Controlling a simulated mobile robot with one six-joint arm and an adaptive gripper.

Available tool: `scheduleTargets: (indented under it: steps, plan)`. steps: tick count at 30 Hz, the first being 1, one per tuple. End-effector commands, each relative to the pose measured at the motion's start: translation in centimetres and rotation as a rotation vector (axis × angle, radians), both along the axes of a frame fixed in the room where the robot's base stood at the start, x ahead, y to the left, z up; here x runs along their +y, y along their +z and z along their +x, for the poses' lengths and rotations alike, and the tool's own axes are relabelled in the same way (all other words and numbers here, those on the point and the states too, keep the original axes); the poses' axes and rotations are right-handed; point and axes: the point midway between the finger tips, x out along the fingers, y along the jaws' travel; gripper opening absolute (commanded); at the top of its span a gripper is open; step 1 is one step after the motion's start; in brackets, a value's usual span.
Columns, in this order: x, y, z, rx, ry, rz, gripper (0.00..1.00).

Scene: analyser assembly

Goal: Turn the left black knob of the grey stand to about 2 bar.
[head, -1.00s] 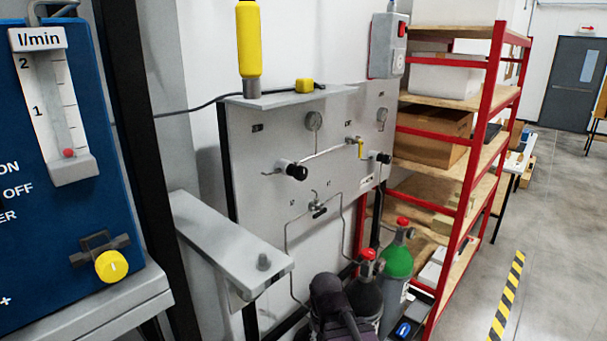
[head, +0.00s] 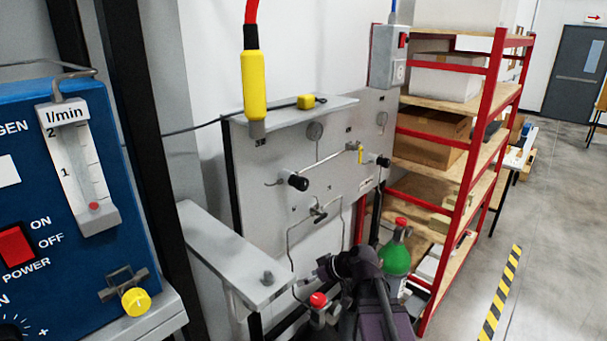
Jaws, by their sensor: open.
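The grey stand (head: 270,222) is an upright panel against the wall, in the middle of the head view. Its left black knob (head: 298,182) sticks out from the panel at the left end of a thin pipe. A round gauge (head: 314,131) sits above it; its reading is too small to make out. The right black knob (head: 383,162) is farther right, below a second gauge (head: 382,118). My dark arm shows at the bottom, below the left knob and apart from it. I cannot make out my gripper in this view.
A green-shouldered gas cylinder (head: 397,258) and a red-capped one (head: 318,300) stand before the panel, close to my arm. A grey ledge (head: 230,245) juts out at left, beside a blue analyser (head: 95,255). A red shelf rack (head: 484,150) stands right.

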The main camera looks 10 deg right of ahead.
Motion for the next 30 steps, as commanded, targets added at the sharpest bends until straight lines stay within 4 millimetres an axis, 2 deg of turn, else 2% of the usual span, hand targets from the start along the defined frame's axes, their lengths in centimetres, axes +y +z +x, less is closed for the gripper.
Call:
scheduleTargets:
  steps: [1,5,9,15,21,30]
  plan:
    - [-0.6,2.5,1.0,-0.074,0.007,0.028,0.93]
    - [-2.3,7.2,3.0,-0.286,0.015,0.088,0.93]
    - [-4.9,12.2,4.9,-0.510,-0.013,0.122,0.93]
    - [-8.4,17.4,6.5,-0.745,-0.080,0.125,0.93]
    - [-10.3,19.5,7.0,-0.849,-0.122,0.114,0.93]
    - [-10.5,19.6,7.1,-0.862,-0.128,0.111,0.93]
